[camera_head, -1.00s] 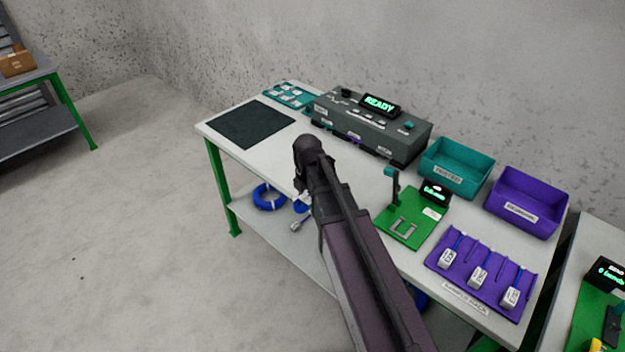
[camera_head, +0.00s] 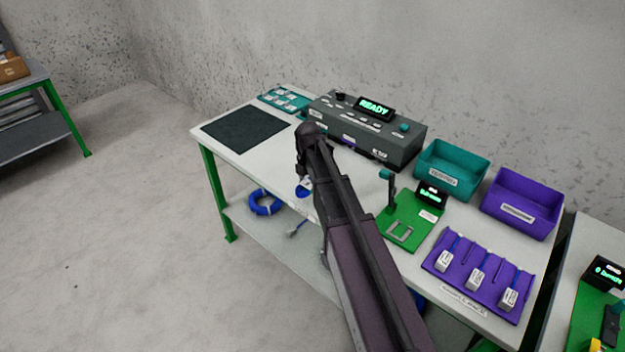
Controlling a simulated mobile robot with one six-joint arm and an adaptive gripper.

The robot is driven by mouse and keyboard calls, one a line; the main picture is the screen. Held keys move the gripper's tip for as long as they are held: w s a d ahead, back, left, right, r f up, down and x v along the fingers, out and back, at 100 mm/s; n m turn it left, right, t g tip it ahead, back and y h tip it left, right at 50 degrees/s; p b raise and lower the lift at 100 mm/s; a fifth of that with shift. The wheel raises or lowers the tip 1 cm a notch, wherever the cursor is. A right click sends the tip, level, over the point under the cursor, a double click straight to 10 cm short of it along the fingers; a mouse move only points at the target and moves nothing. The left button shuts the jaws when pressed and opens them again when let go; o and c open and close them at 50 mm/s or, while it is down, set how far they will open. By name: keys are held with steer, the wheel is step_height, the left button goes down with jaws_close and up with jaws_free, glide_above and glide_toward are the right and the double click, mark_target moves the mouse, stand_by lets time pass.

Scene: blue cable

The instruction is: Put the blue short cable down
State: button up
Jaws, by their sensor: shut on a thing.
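My gripper (camera_head: 304,178) is mostly hidden behind my own dark arm, over the front edge of the white-topped table. It is shut on the blue short cable (camera_head: 304,190), of which only a small blue and white part shows just below the gripper. A grey plug (camera_head: 292,234) shows lower down, against the lower shelf. I cannot tell whether it hangs from the held cable or lies on the shelf.
A dark mat (camera_head: 245,128) lies bare on the table's left. Behind are a grey tester reading READY (camera_head: 365,130) and a teal tray (camera_head: 284,99). To the right are a green fixture (camera_head: 425,212), a teal bin (camera_head: 452,170), a purple bin (camera_head: 522,203) and a purple rack (camera_head: 455,270) with cables.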

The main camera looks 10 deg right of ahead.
steer(key=w, duration=0.1)
steer(key=w+d, duration=0.1)
steer(key=w, duration=0.1)
steer(key=w+d, duration=0.1)
steer(key=w, duration=0.1)
steer(key=shift+w+d+f, duration=0.15)
steer(key=shift+w+f, duration=0.1)
steer(key=shift+w, duration=0.1)
steer(key=shift+w+d, duration=0.15)
steer(key=shift+w, duration=0.05)
steer(key=shift+w+d+f+b, duration=0.15)
steer(key=shift+w+f+b, duration=0.15)
steer(key=shift+f+b, duration=1.55)
steer(key=shift+b, duration=0.2)
steer(key=shift+f, duration=0.15)
steer(key=o, duration=1.2)
steer(key=shift+c, duration=0.2)
steer(key=shift+r, duration=0.2)
